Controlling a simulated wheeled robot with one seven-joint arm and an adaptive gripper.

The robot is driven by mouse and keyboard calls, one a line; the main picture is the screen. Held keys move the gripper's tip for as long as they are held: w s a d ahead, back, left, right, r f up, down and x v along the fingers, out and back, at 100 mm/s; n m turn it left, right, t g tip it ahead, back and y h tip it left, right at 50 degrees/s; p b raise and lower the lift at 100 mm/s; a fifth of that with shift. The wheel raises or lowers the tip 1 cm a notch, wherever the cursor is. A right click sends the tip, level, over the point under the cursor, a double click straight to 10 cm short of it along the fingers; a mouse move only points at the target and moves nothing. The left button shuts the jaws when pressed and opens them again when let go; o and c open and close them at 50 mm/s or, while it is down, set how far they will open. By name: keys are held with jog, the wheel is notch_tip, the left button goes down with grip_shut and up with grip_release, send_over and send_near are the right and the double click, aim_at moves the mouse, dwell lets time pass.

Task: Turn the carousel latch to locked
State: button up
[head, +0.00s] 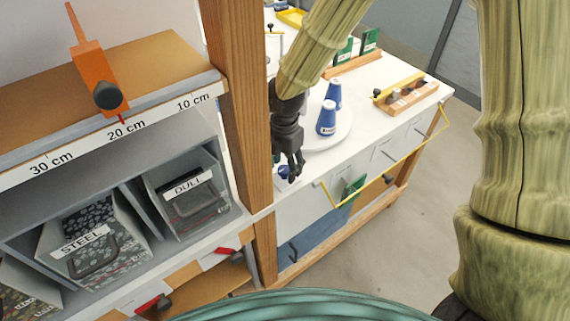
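A round white disc (340,132), which looks like the carousel, lies on the white bench top and carries two blue cone-shaped pieces (327,118). My gripper (291,175) is dark and points down at the bench's near left edge, left of and in front of the disc.
A wooden post (238,90) stands just left of my gripper. Left of it is a shelf with bins marked STEEL (95,245) and DULL (188,200). A yellow rail (385,178) runs along the bench front. A wooden block (410,97) sits at the bench's right.

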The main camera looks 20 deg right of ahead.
jog(key=c, duration=0.9)
jog(key=shift+r+m+p, duration=0.1)
jog(key=shift+m+p, duration=0.2)
jog(key=shift+m, duration=0.1)
jog(key=m+p, duration=0.1)
jog(key=m, duration=0.2)
jog(key=m+p, duration=0.2)
jog(key=m, duration=0.3)
jog(key=shift+m+p, duration=0.3)
jog(key=m+p, duration=0.1)
jog(key=m, duration=0.3)
jog(key=m+p, duration=0.1)
jog(key=m, duration=0.3)
jog(key=shift+w, duration=0.1)
jog(key=shift+m, duration=0.4)
